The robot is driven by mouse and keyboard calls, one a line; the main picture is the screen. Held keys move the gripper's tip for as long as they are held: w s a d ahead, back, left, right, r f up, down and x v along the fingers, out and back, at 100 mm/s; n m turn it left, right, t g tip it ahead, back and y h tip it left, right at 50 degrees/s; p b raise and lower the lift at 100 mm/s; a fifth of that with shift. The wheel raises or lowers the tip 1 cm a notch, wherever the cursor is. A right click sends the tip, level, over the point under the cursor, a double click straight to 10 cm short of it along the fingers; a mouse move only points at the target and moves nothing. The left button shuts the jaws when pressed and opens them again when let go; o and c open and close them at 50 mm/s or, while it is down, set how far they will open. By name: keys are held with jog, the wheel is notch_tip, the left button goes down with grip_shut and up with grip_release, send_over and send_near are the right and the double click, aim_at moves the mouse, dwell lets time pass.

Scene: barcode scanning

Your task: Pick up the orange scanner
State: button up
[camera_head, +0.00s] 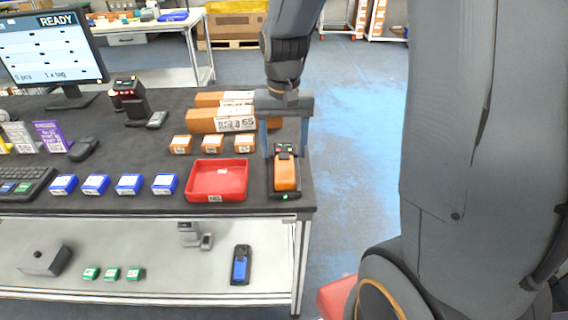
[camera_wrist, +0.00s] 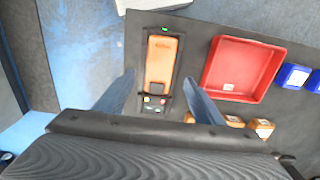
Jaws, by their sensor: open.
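The orange scanner (camera_head: 285,174) rests in a black cradle (camera_head: 284,193) at the right end of the dark tabletop. A green light shows on the cradle's front. My gripper (camera_head: 284,147) is open above the scanner, pointing down, with a finger on each side of it. In the wrist view the scanner (camera_wrist: 162,62) lies between and ahead of my two blue-grey fingers (camera_wrist: 162,95), and no contact shows. The scanner's buttons are at the end nearer my gripper's palm in that view.
A red tray (camera_head: 217,200) stands just left of the cradle. Small orange boxes (camera_head: 212,144) and larger brown boxes (camera_head: 222,119) lie behind it. Several blue boxes (camera_head: 128,184) line the front edge. Floor is open to the right.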

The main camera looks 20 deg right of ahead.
aim_at(284, 166)
jog(key=shift+s+f+p, duration=0.1)
jog(key=shift+f+p, duration=0.85)
jog(key=shift+f, duration=2.1)
jog(key=c, duration=1.2)
jog(key=shift+c, duration=0.5)
jog(key=shift+r, duration=0.2)
